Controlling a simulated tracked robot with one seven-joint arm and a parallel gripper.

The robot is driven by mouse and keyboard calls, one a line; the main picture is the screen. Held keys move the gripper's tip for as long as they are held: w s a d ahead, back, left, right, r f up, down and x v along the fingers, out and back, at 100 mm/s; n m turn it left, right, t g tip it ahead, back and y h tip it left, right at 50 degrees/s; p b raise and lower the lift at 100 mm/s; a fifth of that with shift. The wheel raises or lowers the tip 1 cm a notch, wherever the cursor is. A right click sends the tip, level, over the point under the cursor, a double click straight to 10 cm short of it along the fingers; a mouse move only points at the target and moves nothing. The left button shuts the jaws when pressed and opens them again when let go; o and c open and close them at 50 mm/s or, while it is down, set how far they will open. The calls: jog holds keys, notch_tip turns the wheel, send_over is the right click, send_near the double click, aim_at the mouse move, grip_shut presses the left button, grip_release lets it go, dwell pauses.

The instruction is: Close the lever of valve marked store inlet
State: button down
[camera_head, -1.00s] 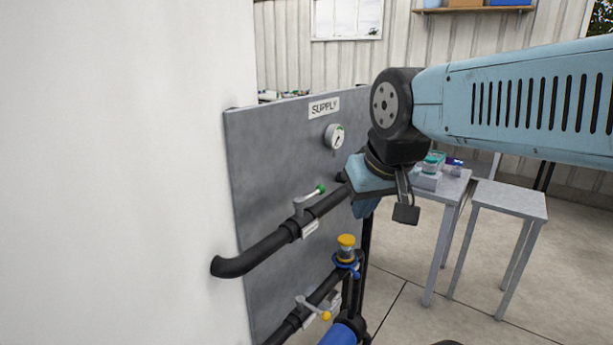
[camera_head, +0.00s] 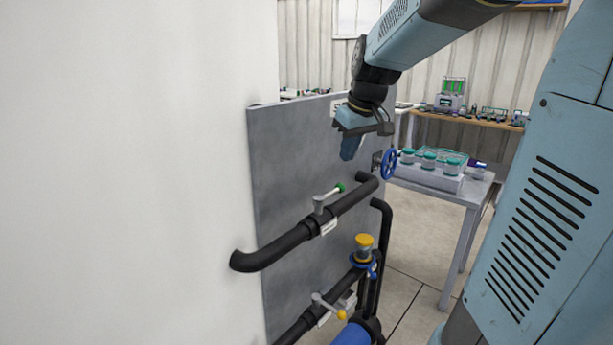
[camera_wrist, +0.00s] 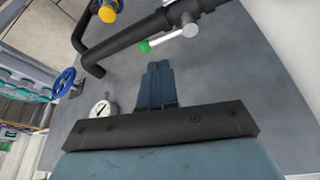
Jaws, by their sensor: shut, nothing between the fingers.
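A green-tipped lever (camera_head: 328,193) sits on the upper black pipe and lies roughly along it. It also shows in the wrist view (camera_wrist: 168,39). A yellow-tipped lever (camera_head: 328,306) on the lower pipe points across it. Each valve has a small white tag, like the upper tag (camera_head: 328,227), but the lettering is too small to read, so I cannot tell which is store inlet. My gripper (camera_head: 348,152) is shut and empty, above the upper pipe in front of the grey panel. In the wrist view its closed fingers (camera_wrist: 158,68) point toward the green-tipped lever, apart from it.
The grey panel (camera_head: 285,165) stands behind the pipes. A yellow knob (camera_head: 365,243) and a blue handwheel (camera_head: 389,163) are on the right. A gauge (camera_wrist: 103,110) shows in the wrist view. A table with jars (camera_head: 452,196) stands behind. A white wall (camera_head: 130,170) fills the left.

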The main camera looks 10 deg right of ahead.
aim_at(330, 194)
jog(key=w+d+f+n, duration=0.1)
jog(key=w+d+f, duration=0.1)
jog(key=w, duration=0.5)
jog(key=x, duration=0.9)
jog(key=shift+s+a+f+y, duration=0.2)
jog(key=shift+a+f+y, duration=0.05)
jog(key=shift+a+y, duration=0.1)
